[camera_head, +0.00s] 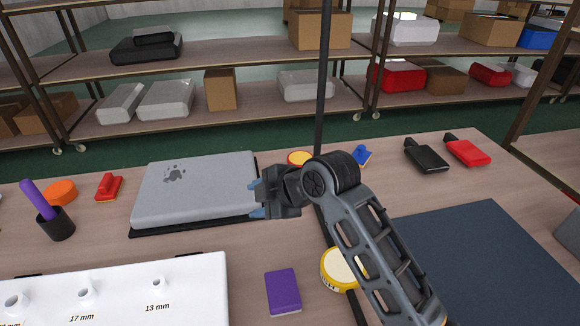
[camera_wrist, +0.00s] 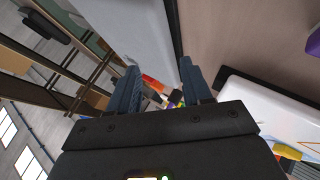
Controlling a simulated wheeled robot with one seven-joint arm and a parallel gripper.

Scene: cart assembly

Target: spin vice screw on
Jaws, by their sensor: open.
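My gripper (camera_head: 258,198) is at the right edge of a flat grey case with a dark logo (camera_head: 200,188), in the head view. Its fingers point left. In the wrist view my gripper (camera_wrist: 158,68) has two dark blue fingers spread apart, with nothing held between them. I cannot pick out a vice or a vice screw in either view; part of the bench is hidden behind my arm.
A white board (camera_head: 120,285) with labelled posts is at the front left. A purple block (camera_head: 283,291), a yellow-rimmed round item (camera_head: 338,270) and a dark blue mat (camera_head: 480,255) are nearby. A dark vertical pole (camera_head: 324,90) stands behind my arm. A purple-handled item stands in a black cup (camera_head: 56,225).

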